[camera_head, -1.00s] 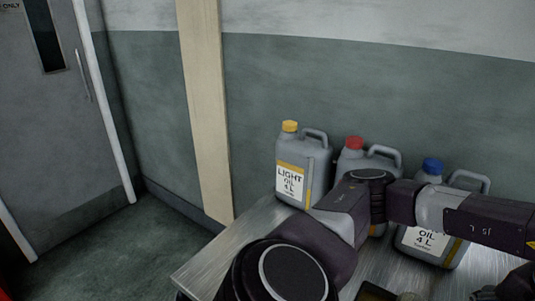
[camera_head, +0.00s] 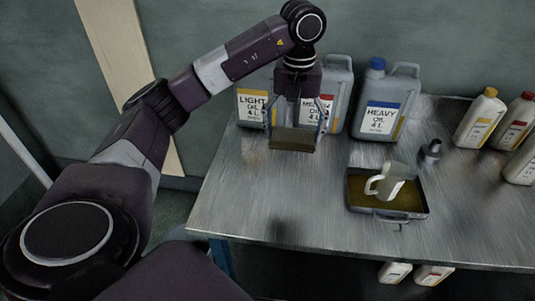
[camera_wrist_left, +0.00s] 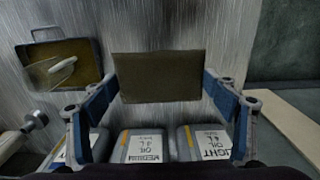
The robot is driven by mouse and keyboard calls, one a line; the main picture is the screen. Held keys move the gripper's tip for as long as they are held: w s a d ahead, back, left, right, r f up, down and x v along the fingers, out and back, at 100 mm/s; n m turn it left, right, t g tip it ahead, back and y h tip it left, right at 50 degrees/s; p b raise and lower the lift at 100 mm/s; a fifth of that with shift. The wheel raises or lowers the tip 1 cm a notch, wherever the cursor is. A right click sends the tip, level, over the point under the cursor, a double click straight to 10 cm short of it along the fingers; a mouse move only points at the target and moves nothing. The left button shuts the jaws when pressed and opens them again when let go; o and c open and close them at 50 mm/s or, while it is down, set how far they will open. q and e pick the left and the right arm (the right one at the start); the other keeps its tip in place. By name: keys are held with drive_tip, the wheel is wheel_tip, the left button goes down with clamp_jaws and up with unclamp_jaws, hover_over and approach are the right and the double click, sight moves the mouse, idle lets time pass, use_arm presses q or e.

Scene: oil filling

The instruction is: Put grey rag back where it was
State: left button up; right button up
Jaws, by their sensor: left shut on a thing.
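My left gripper (camera_head: 295,128) is shut on a flat, rectangular brownish-grey cloth, the rag (camera_head: 292,140). It holds the rag over the metal table in front of the light and medium oil cans. In the left wrist view the rag (camera_wrist_left: 157,77) spans the space between the two blue-edged fingers, with the tabletop behind it. Whether the rag touches the table I cannot tell. My right gripper is not in view.
Cans of light (camera_head: 252,108), medium (camera_head: 334,92) and heavy oil (camera_head: 379,105) stand along the wall. A tray (camera_head: 422,211) holds a clear jug (camera_head: 392,182). Several white bottles (camera_head: 480,118) stand at the right. The table's front left (camera_head: 250,205) is clear.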

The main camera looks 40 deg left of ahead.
use_arm(q)
approach(289, 192)
drive_tip(key=shift+f+p, duration=0.65)
drive_tip(key=shift+f, duration=0.15)
drive_tip(key=shift+f+p, duration=0.35)
drive_tip(key=shift+f, duration=2.1)
drive_tip(key=o, duration=1)
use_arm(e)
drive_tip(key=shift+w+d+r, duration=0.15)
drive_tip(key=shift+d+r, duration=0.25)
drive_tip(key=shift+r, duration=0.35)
